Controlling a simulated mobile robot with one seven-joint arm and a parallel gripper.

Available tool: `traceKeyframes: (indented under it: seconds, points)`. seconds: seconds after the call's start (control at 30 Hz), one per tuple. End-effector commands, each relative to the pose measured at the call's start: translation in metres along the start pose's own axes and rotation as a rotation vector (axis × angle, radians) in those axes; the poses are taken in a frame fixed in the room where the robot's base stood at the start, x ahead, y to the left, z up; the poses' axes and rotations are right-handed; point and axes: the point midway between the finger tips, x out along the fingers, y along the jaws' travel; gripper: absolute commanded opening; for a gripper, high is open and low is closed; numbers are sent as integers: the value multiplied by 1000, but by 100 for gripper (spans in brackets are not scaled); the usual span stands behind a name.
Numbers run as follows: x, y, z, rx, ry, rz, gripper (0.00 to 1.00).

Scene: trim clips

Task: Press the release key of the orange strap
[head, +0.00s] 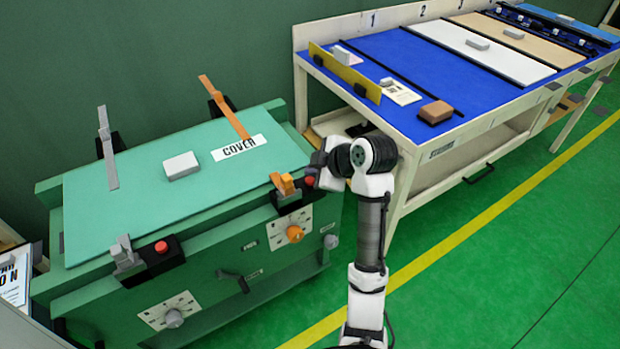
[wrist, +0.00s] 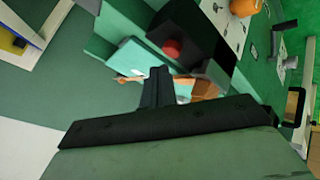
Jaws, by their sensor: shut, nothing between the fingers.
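The orange strap (head: 225,108) stretches from the back edge of the green cover (head: 85,215). An orange buckle piece (head: 285,184) sits at the cover's front right corner, in a black block with a red release key (head: 310,181). In the wrist view the red key (wrist: 172,47) shows on its dark block, with orange (wrist: 205,90) partly hidden behind my fingers. My gripper (wrist: 157,75) is shut and empty, its tips close to the block. The red key appears just beyond the tips; I see no contact. In the head view my wrist is beside the block's right side.
A grey strap (head: 107,150) and a second red key (head: 161,247) are on the cover's left side. A grey block (head: 181,166) lies on the cover. An orange knob (head: 295,234) is on the front panel. A workbench (head: 440,150) stands close on the right.

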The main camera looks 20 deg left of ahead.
Motion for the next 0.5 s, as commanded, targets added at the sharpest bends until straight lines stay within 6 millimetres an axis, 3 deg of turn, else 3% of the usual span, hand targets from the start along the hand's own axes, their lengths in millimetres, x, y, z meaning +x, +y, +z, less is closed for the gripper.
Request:
traceKeyframes:
  seconds: [0.5]
  points:
    - [6,-5,5,1,0,0,0]
